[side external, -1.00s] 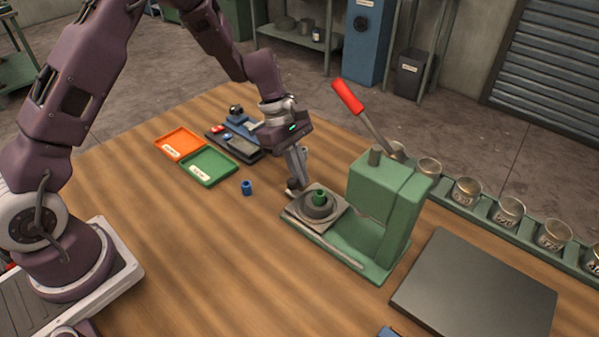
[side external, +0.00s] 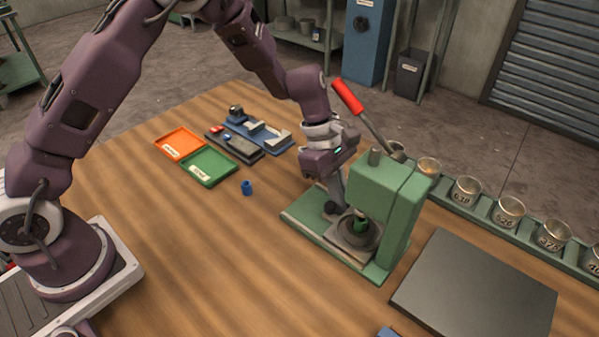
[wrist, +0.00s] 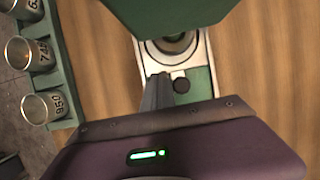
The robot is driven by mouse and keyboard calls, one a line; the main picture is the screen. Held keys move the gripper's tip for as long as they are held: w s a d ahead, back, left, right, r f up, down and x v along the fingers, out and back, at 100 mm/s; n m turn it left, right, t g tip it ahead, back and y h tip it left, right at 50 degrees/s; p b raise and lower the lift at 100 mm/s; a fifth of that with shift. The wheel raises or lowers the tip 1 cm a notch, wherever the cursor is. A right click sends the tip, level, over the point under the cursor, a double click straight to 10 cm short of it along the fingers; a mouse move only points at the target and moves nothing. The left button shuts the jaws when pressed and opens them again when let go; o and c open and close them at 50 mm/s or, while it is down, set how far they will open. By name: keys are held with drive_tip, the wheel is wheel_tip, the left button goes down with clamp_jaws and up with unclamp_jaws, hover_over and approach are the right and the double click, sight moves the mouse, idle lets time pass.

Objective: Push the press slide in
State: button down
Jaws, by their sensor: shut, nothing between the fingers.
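The green press (side external: 392,205) stands on the table with its red-handled lever (side external: 347,95) raised. The slide also shows in the wrist view (wrist: 204,60), partly hidden by the press head (wrist: 165,14).
Numbered metal cups (side external: 509,212) stand in a green rack behind the press. A dark flat plate (side external: 475,285) lies to its right. Orange (side external: 180,143) and green (side external: 208,167) trays, a blue fixture (side external: 262,134) and a small blue part (side external: 246,187) are left.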

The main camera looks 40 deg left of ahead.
drive_tip(key=a, duration=0.4)
drive_tip(key=s+a+r+m+t, duration=0.1)
drive_tip(key=s+a+r+m, duration=0.15)
drive_tip(key=r, duration=0.55)
drive_tip(key=s+a+r+m, duration=0.1)
drive_tip(key=s+a+r, duration=0.15)
drive_tip(key=r, duration=0.65)
drive_tip(key=s+a+r+m+t+y, duration=0.2)
drive_tip(key=s+m, duration=0.5)
drive_tip(key=s, duration=0.4)
drive_tip(key=s+a+r+m+t+y, duration=0.2)
drive_tip(key=s+m, duration=0.5)
drive_tip(key=s, duration=0.4)
drive_tip(key=shift+s+a+r+t, duration=0.35)
drive_tip(key=shift+a+r, duration=0.4)
drive_tip(key=shift+a, duration=0.45)
